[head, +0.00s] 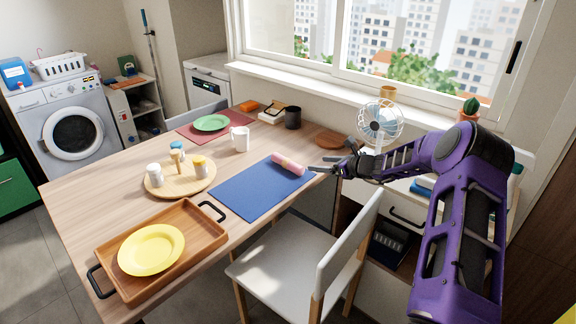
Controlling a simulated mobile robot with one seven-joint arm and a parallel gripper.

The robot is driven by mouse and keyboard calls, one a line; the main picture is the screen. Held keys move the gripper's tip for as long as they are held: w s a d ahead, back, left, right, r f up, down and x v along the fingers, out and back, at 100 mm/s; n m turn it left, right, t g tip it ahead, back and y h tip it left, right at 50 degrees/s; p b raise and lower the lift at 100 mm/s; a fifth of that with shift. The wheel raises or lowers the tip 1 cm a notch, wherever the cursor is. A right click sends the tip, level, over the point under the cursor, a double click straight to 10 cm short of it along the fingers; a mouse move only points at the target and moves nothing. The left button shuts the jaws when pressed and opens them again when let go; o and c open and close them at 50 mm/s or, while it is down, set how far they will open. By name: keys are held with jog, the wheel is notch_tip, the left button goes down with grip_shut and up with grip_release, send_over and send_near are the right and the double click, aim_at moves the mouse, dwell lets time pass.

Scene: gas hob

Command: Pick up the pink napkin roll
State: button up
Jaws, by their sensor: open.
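The pink napkin roll (288,164) lies on the far right corner area of the blue placemat (250,192) on the wooden table. It is a small cylinder lying on its side. My gripper (318,169) is at the end of my purple arm, which reaches in from the right. Its fingers are open and point left toward the roll, just to the right of it. I cannot tell the exact gap or height between the fingertips and the roll.
A white chair (300,262) stands at the table's near right side. A wooden tray (203,230) with a yellow plate (151,249), a round board (210,182) with shakers, a white mug (240,139) and a dark cup (293,117) are on the table. A fan (380,122) stands behind my gripper.

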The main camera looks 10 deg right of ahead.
aim_at(295, 163)
jog(key=x, duration=0.8)
jog(key=shift+w+a+f+b, duration=0.15)
jog(key=shift+w+f+b, duration=0.1)
jog(key=shift+b, duration=0.05)
jog(key=x, duration=0.3)
jog(key=shift+a+f+b, duration=0.25)
jog(key=shift+f+b, duration=0.05)
jog(key=shift+f, duration=0.1)
jog(key=shift+x, duration=0.85)
jog(key=shift+r, duration=0.1)
jog(key=shift+c, duration=0.3)
grip_shut()
